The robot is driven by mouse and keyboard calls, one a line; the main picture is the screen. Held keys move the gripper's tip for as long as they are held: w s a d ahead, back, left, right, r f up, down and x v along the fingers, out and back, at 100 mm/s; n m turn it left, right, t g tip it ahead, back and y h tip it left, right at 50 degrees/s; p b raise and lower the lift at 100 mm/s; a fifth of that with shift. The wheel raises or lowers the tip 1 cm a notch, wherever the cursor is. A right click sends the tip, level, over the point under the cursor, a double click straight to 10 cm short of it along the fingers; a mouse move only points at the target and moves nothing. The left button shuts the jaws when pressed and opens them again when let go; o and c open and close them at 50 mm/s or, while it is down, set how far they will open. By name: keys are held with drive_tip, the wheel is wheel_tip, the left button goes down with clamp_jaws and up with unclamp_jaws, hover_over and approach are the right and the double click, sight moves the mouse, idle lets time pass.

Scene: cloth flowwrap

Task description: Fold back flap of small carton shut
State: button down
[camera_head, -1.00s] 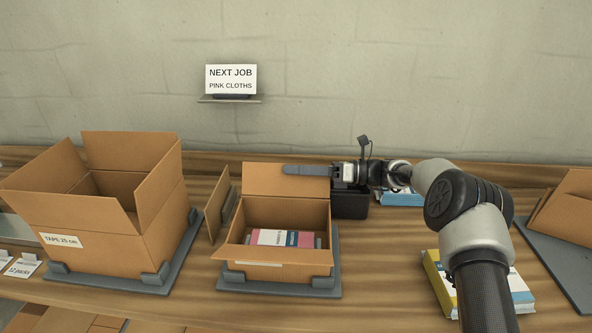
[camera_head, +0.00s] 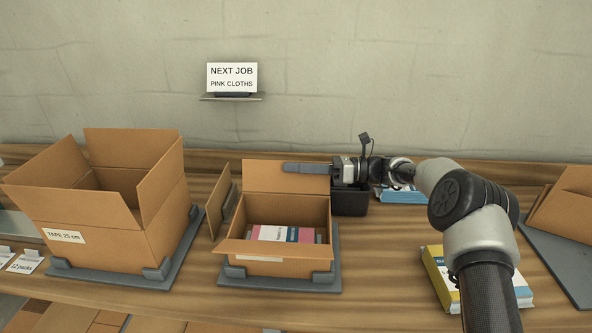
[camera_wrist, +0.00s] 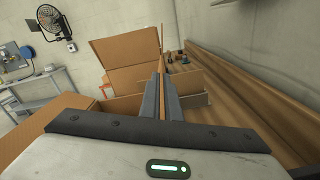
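The small carton (camera_head: 290,270) sits open on a grey holder (camera_head: 270,284). Its back flap (camera_head: 262,178) stands up at the rear. In the wrist view my gripper's two fingers (camera_wrist: 161,76) run side by side with hardly any gap.
A large open carton (camera_head: 110,235) stands at left, with a brown panel (camera_head: 221,200) between the cartons. A black bin (camera_head: 350,201) is under my wrist. Blue packs (camera_head: 400,196) and a yellow-blue pack (camera_head: 440,278) lie right. Flat cartons (camera_head: 570,210) are far right.

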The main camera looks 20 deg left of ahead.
sight(295, 179)
drive_tip(key=s+n, duration=0.1)
drive_tip(key=n, duration=0.1)
drive_tip(key=shift+s+d+r+n, duration=0.15)
drive_tip(key=shift+s+d+n, duration=0.15)
drive_tip(key=shift+s+n, duration=0.1)
drive_tip(key=n, duration=0.1)
drive_tip(key=s+n, duration=0.1)
drive_tip(key=shift+s+d+n+b, duration=0.2)
drive_tip(key=shift+s+n+b, duration=0.1)
drive_tip(key=shift+n+b, duration=0.1)
drive_tip(key=n, duration=0.1)
drive_tip(key=s+n, duration=0.1)
drive_tip(key=shift+s+d+f+n+b, duration=0.15)
drive_tip(key=shift+s+f+n+b, duration=0.15)
drive_tip(key=shift+b, duration=0.1)
drive_tip(key=shift+s+d+f+n+b, duration=0.1)
drive_tip(key=shift+s+f+n+b, duration=0.25)
drive_tip(key=shift+n, duration=0.5)
drive_tip(key=shift+s+d+f+n+b, duration=0.1)
drive_tip(key=shift+s+n+b, duration=0.25)
drive_tip(key=shift+s+n, duration=0.35)
drive_tip(key=shift+w+n, duration=0.15)
drive_tip(key=shift+n, duration=0.1)
drive_tip(key=c, duration=2)
unclamp_jaws()
drive_tip(key=p+v, duration=0.2)
drive_tip(key=v, duration=1.5)
drive_tip(key=shift+d, duration=0.25)
